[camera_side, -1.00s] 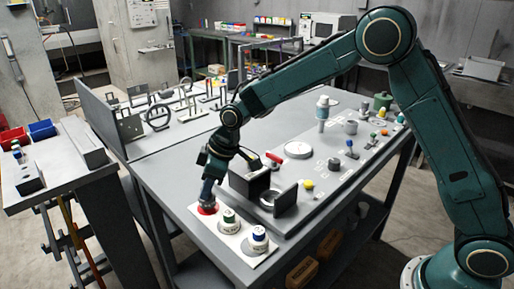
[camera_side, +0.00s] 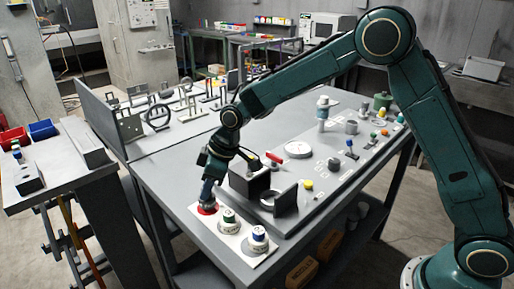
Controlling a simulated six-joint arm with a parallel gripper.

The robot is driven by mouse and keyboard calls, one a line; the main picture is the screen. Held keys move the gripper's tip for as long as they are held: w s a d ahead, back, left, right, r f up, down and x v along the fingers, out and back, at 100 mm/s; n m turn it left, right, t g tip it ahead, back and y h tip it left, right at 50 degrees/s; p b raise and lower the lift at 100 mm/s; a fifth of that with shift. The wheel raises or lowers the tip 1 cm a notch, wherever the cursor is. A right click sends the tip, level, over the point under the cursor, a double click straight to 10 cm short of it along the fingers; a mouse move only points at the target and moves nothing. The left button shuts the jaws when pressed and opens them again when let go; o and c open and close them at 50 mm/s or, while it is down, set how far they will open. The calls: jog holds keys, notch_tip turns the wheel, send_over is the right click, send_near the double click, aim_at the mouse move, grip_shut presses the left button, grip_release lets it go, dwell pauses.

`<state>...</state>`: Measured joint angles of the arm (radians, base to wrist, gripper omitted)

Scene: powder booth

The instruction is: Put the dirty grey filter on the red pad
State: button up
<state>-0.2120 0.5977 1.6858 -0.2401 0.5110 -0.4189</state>
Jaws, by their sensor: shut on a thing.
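My gripper (camera_side: 209,196) points down over the red pad (camera_side: 207,210) at the front left corner of the table. The fingers are shut on the dirty grey filter (camera_side: 208,205), a small dark grey piece that shows only in part at the fingertips. The filter is at the pad, and red shows around its lower edge. I cannot tell whether it rests on the pad or hangs just above it. The red pad lies on a white strip (camera_side: 236,254).
A black block (camera_side: 248,181) and a dark upright plate (camera_side: 286,207) stand behind.

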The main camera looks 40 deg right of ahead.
jog(key=shift+f, duration=0.55)
dwell(0.9)
jog(key=o, duration=1.1)
jog(key=shift+c, duration=0.2)
jog(key=o, duration=0.5)
jog(key=shift+r, duration=0.1)
jog(key=shift+r, duration=3.9)
